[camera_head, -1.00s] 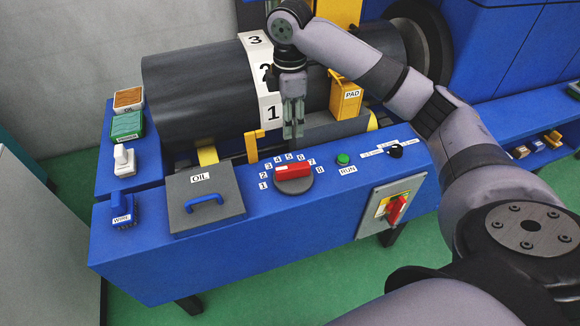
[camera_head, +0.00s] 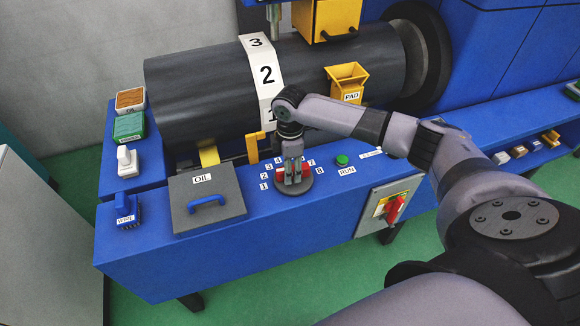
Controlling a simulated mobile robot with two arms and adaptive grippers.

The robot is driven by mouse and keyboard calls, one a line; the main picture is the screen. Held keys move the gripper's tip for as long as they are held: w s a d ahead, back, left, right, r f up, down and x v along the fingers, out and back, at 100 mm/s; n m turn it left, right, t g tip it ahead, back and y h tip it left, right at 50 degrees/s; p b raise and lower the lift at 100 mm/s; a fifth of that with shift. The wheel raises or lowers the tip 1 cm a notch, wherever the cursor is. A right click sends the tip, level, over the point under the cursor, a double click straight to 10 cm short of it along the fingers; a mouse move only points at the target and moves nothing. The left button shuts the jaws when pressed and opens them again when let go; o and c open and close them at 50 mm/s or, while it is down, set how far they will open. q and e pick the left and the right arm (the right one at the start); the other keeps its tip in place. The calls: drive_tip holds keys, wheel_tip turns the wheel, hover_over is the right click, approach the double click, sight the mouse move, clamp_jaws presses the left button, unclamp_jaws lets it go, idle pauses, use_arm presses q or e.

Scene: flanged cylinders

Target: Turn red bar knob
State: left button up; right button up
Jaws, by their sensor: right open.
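The red bar knob (camera_head: 307,171) sits on a round grey dial on top of the blue console, with numbers 1 to 8 around it. My right gripper (camera_head: 292,180) is directly over the knob, pointing down. Its fingers are open and overlap the middle of the bar in the picture; red shows on both sides of them. Whether the fingers touch the bar cannot be told. The gripper and wrist hide part of the bar and some of the numbers. My left gripper is not in view.
The green RUN button (camera_head: 342,160) is right of the dial. The OIL lid (camera_head: 206,180) with a blue handle is to the left. A red switch (camera_head: 395,208) is on the console's front. The large dark cylinder (camera_head: 200,100) and yellow PAD holder (camera_head: 346,82) stand behind.

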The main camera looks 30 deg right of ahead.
drive_tip(key=shift+f, duration=0.25)
clamp_jaws()
idle(0.4)
